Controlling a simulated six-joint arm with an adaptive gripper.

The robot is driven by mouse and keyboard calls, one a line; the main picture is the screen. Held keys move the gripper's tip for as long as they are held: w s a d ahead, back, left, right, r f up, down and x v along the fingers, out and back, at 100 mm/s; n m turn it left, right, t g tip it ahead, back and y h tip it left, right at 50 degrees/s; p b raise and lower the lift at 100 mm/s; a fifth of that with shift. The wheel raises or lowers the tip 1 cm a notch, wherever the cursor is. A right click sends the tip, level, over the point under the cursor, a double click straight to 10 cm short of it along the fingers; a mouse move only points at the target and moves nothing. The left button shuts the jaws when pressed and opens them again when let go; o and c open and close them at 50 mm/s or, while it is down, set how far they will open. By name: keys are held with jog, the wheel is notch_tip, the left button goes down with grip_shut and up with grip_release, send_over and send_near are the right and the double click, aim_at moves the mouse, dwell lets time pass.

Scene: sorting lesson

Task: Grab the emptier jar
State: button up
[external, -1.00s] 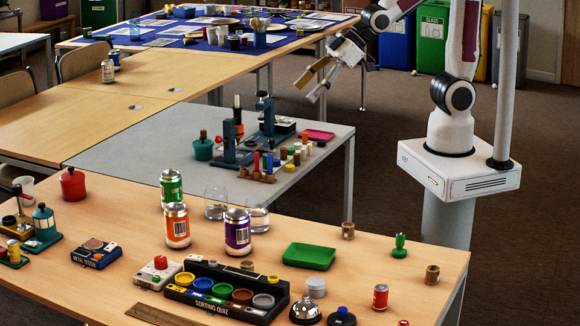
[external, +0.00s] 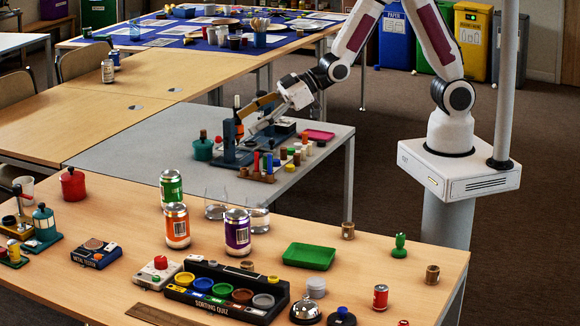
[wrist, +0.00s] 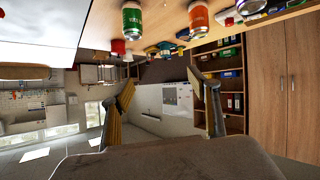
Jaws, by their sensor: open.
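Two clear glass jars, the left one (external: 215,204) and the right one (external: 258,218), stand on the near wooden table behind the drink cans. The purple can partly covers the right jar. Their fill levels are too small to tell.
A green can (external: 171,188), an orange can (external: 177,227) and a purple can (external: 237,233) stand close to the jars. Microscope-like devices (external: 232,150) stand on the grey table by my gripper. A green tray (external: 309,256) lies right of the jars.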

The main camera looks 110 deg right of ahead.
jog(key=w+d+f+t, duration=0.1)
jog(key=w+f+t, duration=0.25)
jog(key=f, duration=0.65)
jog(key=t+y, duration=0.1)
jog(key=t, duration=0.1)
send_near(223, 187)
jog(key=w, duration=0.2)
jog(key=w+r, duration=0.1)
jog(key=shift+w+a+m, duration=0.25)
jog(key=shift+w+m, duration=0.05)
jog(key=shift+w, duration=0.05)
jog(key=shift+s+f, duration=0.6)
jog(key=shift+s, duration=0.05)
jog(key=shift+w, duration=1.35)
jog(key=shift+w+a+r, duration=0.15)
jog(key=shift+w, duration=0.55)
jog(key=shift+w+a+r, duration=0.15)
jog(key=shift+w, duration=1.75)
